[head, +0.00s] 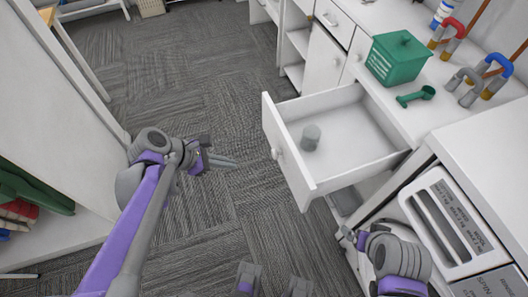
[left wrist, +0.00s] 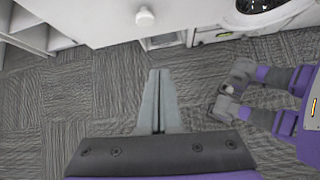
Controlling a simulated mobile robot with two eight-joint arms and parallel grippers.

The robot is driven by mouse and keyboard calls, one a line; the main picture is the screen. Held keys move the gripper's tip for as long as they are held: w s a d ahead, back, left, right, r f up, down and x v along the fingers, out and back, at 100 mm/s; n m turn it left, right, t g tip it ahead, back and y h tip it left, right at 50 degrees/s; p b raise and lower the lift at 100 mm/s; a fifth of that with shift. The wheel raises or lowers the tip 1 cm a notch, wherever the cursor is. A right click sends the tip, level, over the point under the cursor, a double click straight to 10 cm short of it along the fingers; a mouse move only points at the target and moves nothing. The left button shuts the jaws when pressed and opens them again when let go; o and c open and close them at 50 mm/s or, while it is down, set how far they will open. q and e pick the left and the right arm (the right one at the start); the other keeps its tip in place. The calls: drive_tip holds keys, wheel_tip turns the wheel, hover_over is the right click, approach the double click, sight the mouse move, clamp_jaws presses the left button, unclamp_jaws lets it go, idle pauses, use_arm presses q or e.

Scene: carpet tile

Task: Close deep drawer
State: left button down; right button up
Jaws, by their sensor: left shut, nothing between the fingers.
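A white deep drawer (head: 350,137) stands pulled out of the white cabinet in the head view, with a round white knob (head: 278,153) on its front. A small grey cylinder (head: 311,137) is inside it. My left gripper (head: 228,162) is shut and empty, to the left of the drawer front and apart from it. In the left wrist view the shut fingers (left wrist: 157,102) point toward the drawer front (left wrist: 100,18) and its knob (left wrist: 145,17). My right gripper (head: 347,238) is low, below the drawer's near side; its fingers are too small to read.
On the counter are a green box (head: 399,58), a green scoop (head: 416,96) and several padlock-like objects (head: 466,86). A white appliance or crate (head: 452,222) stands at the right. A white panel (head: 60,90) is at the left. The carpet between is clear.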

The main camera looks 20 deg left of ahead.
use_arm(q)
drive_tip(key=w+d+f+n+b, duration=0.1)
drive_tip(key=w+d+f, duration=0.5)
drive_tip(key=w+d, duration=0.1)
drive_tip(key=shift+w+d, duration=0.25)
drive_tip(key=shift+d, duration=0.4)
drive_tip(key=w+d+b, duration=0.1)
drive_tip(key=w+d, duration=0.5)
drive_tip(key=d, duration=0.2)
drive_tip(key=w+d, duration=0.6)
drive_tip(key=d, duration=0.3)
drive_tip(key=w+d+b, duration=0.1)
drive_tip(key=w+d, duration=0.6)
drive_tip(key=d, duration=0.2)
drive_tip(key=shift+d+b, duration=0.1)
drive_tip(key=shift+b, duration=0.2)
drive_tip(key=shift+w+d, duration=0.3)
drive_tip(key=shift+d, duration=0.15)
drive_tip(key=shift+r, duration=0.15)
drive_tip(key=shift+w+d, duration=0.1)
